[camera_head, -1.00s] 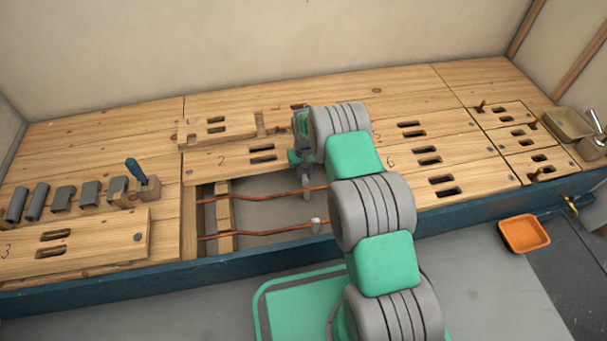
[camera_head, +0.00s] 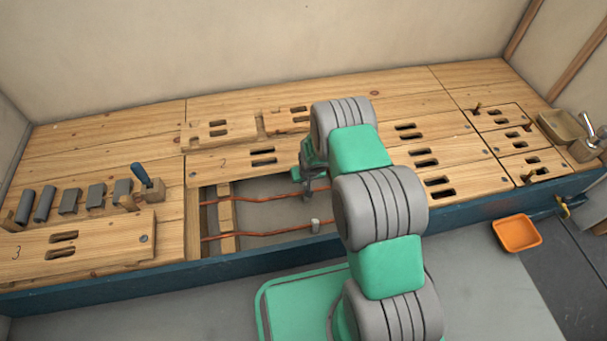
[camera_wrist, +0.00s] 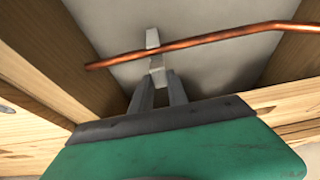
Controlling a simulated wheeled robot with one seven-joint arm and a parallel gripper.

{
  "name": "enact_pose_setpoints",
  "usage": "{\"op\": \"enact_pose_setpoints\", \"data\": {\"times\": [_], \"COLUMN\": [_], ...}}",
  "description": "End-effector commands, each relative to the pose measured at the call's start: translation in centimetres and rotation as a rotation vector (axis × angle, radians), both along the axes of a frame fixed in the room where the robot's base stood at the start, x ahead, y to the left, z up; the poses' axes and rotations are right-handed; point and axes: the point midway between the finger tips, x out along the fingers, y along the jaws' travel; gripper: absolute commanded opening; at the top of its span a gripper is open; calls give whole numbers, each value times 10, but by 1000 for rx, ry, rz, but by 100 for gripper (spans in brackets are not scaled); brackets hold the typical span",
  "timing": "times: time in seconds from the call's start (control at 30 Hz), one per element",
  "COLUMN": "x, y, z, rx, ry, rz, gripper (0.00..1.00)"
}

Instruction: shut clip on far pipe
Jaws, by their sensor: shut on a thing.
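The far copper pipe (camera_head: 265,198) runs across the opening in the floorboards, and one copper pipe fills the wrist view (camera_wrist: 220,39). A pale grey clip (camera_wrist: 153,38) is at this pipe, showing on both sides of it. My gripper (camera_wrist: 158,82) reaches down into the opening, its fingertips at the clip's lower part and shut on it. In the head view my gripper (camera_head: 307,192) is at the far pipe, partly hidden by my arm. Whether the clip is latched cannot be told.
The near copper pipe (camera_head: 270,233) carries another grey clip (camera_head: 315,226). A wooden joist (camera_head: 226,215) crosses under the pipes at the left. Floorboard edges surround the opening. A blue-handled tool (camera_head: 141,175) and grey pieces (camera_head: 69,201) stand at the left; an orange tray (camera_head: 517,232) is at the right.

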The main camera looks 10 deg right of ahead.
Motion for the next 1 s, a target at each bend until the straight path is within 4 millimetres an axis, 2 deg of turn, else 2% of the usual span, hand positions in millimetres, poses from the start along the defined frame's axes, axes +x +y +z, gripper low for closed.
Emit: {"op": "enact_pose_setpoints", "data": {"times": [0.2,0.6,1.0], "x": [-14,-29,-34], "y": [1,1,1], "z": [-4,-12,-13], "rx": [3,2,2], "ry": [-199,-542,-713], "rz": [1,0,0], "gripper": [0,0,0]}}
